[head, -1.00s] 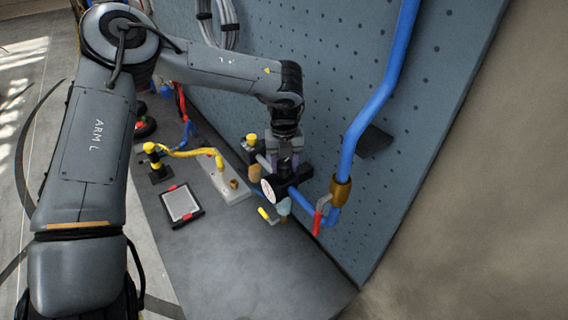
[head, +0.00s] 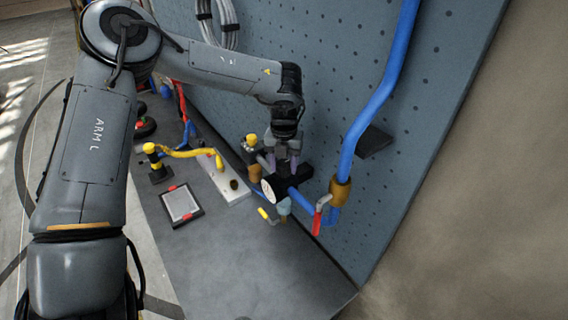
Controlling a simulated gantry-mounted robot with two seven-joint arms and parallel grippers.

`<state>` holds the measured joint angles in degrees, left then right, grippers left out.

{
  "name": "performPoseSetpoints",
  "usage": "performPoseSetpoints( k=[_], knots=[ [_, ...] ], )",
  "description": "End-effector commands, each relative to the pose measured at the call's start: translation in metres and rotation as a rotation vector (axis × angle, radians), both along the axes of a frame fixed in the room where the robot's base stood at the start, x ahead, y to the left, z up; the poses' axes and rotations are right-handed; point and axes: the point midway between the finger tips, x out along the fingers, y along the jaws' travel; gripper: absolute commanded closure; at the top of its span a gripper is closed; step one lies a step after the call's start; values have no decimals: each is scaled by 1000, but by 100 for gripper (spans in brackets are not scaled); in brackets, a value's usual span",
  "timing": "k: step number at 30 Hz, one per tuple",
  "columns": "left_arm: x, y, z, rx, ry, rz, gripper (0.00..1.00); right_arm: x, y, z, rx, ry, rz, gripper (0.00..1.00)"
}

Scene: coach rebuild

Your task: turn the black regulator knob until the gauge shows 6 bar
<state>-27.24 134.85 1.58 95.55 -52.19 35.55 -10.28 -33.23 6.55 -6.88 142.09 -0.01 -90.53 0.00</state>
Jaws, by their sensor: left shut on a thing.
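The black regulator (head: 296,184) sits on the blue pipe line in front of the pegboard. Its white round gauge (head: 268,192) faces left and toward me, too small and oblique to read. My left gripper (head: 282,160) points down over the top of the regulator and is shut on the black knob, which its fingers mostly hide. My right gripper is not in view.
A blue pipe (head: 378,100) with a brass fitting and a red-handled valve (head: 318,222) stands just right of the regulator. A yellow-handled valve (head: 266,215) is below it. A tablet-like panel (head: 181,205) and a yellow hose (head: 190,153) lie left. The bench front is clear.

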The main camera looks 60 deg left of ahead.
Motion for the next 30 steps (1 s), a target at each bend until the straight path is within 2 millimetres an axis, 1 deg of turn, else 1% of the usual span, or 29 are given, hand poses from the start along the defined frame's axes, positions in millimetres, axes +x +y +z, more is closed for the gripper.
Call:
performPoseSetpoints(
  k=[1,2,6,7,16,20,23,30],
  knots=[
    [0,-1,1,-1,0,-1,82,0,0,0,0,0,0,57],
    [0,-1,1,-1,0,-1,50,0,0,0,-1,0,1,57],
    [0,-1,1,-1,0,0,29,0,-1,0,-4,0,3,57],
    [0,-1,1,-1,0,0,26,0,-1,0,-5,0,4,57],
    [0,0,1,0,0,1,26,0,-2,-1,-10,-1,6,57],
    [1,0,9,0,-3,0,26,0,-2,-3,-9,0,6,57],
    [1,0,21,2,-3,0,26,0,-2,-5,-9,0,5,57],
    [1,0,63,3,-4,1,26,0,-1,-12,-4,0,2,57]
  ],
)
